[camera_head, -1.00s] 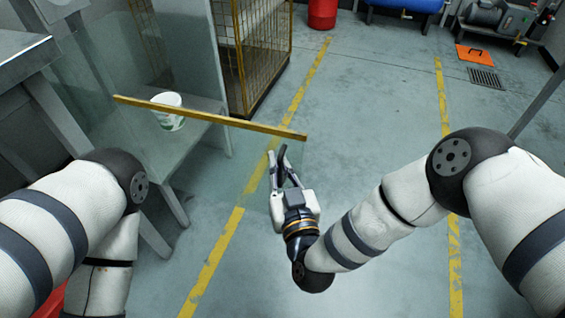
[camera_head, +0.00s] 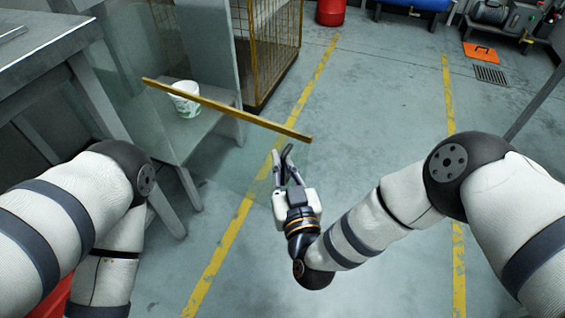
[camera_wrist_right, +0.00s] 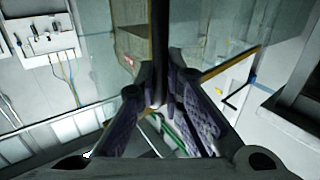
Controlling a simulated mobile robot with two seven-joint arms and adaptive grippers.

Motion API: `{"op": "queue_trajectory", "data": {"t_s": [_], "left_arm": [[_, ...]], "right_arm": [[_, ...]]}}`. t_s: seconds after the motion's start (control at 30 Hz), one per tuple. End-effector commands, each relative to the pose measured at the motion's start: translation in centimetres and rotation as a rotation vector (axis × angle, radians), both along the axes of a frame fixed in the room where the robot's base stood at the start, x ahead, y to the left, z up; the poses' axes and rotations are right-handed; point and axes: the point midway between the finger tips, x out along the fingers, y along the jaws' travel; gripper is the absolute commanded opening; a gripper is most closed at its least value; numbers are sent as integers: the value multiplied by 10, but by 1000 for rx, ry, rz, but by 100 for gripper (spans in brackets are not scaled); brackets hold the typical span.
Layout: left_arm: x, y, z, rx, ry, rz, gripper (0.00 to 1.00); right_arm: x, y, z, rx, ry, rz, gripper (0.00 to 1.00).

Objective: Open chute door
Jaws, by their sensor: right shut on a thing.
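The chute door is a clear pane with a yellow top edge (camera_head: 228,109). It stands out over the floor, its edge sloping down to the right. My right gripper (camera_head: 284,163) is at the pane's near right end, just below the yellow edge. In the right wrist view its fingers (camera_wrist_right: 163,105) are closed around a dark upright bar (camera_wrist_right: 160,45), which looks like the door's handle. A white cup-like container (camera_head: 186,98) shows behind the pane on a grey ledge. My left arm is in view at the left, but its gripper is not.
A grey metal table (camera_head: 50,55) stands at the left, close to my left arm. A yellow mesh cage (camera_head: 268,45) is behind the door. A red cylinder (camera_head: 331,11) and an orange plate (camera_head: 481,52) are farther back. The floor at centre right is clear.

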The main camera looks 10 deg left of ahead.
Motion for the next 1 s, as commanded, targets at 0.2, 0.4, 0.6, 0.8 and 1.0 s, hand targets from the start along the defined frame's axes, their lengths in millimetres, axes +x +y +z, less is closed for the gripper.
{"op": "queue_trajectory", "data": {"t_s": [0.2,0.4,0.6,0.8,1.0], "left_arm": [[0,0,0,0,0,0,40],[0,0,0,0,0,0,40],[0,0,0,0,0,0,40],[0,0,0,0,0,0,40],[0,0,0,0,0,0,40]], "right_arm": [[0,-1,0,0,0,-2,29],[0,0,0,0,0,-1,29],[-21,-7,-2,-2,5,2,29],[-73,-26,-2,-2,5,2,29],[-107,-39,-1,-1,3,0,29]]}}
